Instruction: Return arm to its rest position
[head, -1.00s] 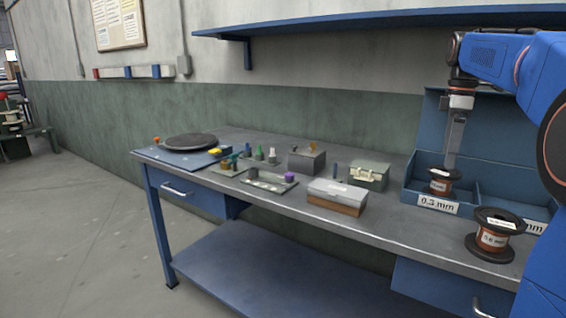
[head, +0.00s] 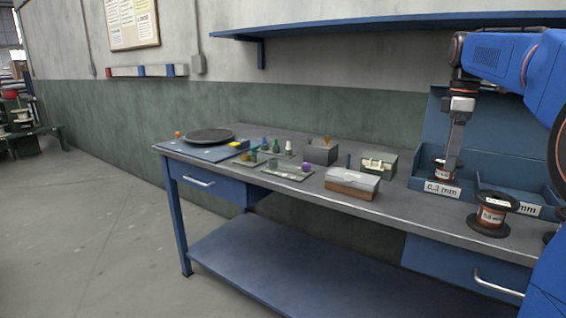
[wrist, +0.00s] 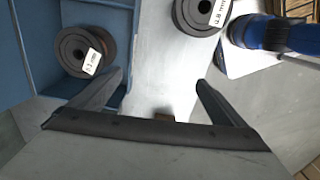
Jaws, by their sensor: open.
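My gripper (head: 452,158) is open and empty above the 0.3 mm bin, pointing down. In the wrist view its two fingers (wrist: 162,88) are spread with bare grey surface between them. A copper spool with dark flanges (head: 442,170) stands in the blue 0.3 mm bin (head: 443,189), partly hidden by the gripper in the head view. In the wrist view this spool (wrist: 80,50) lies left of the fingers, apart from them. A second copper spool (head: 491,216) stands upright on the bench in front of the bins; its label shows in the wrist view (wrist: 202,12).
The grey bench (head: 400,212) holds a lidded box (head: 352,184), a green case (head: 378,163), small coloured pieces and a dark round plate (head: 209,136). A blue shelf (head: 350,27) runs along the wall above. The floor at left is clear.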

